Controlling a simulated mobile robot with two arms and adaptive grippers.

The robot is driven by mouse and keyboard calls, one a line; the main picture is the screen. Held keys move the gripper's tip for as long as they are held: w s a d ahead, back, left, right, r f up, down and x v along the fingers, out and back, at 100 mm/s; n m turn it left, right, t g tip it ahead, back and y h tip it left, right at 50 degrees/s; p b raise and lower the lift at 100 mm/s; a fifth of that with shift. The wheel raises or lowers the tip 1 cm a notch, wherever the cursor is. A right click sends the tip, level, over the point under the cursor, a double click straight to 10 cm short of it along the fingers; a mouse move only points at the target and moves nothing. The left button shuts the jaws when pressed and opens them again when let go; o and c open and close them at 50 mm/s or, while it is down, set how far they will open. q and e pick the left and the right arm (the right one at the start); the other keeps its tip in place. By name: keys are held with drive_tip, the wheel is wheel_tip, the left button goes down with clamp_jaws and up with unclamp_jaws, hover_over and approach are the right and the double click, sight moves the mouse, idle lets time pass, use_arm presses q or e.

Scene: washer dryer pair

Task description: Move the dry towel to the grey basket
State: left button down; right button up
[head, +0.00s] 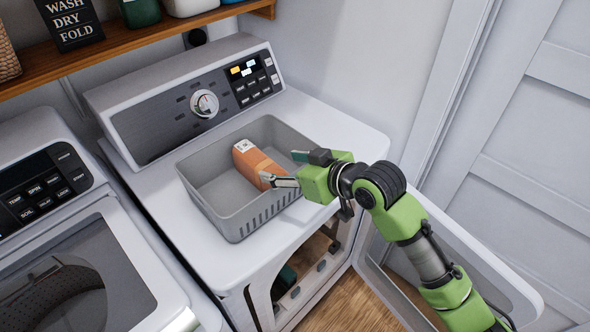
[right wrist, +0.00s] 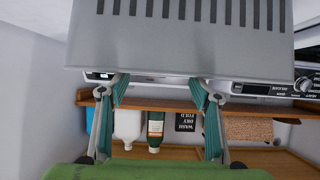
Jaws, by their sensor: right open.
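The grey basket (head: 228,222) stands on top of the right-hand machine in the head view. An orange folded cloth (head: 256,163), which looks like the towel, lies inside it. My right gripper (head: 280,168) is open over the basket's right side, its near fingertip beside the cloth in the picture. I cannot tell whether they touch. In the right wrist view the basket's slotted grey wall (right wrist: 185,45) fills the top, beyond the spread fingers (right wrist: 160,88), with nothing seen between them. The cloth is hidden there. My left gripper is out of view.
The right-hand machine's front opening (head: 315,262) holds something dark green, and its round door (head: 487,262) stands open below my right arm. A wooden shelf (head: 140,42) with a sign and bottles runs along the back. The other washer (head: 150,262) stands at left.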

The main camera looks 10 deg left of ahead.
drive_tip(key=shift+v, duration=2)
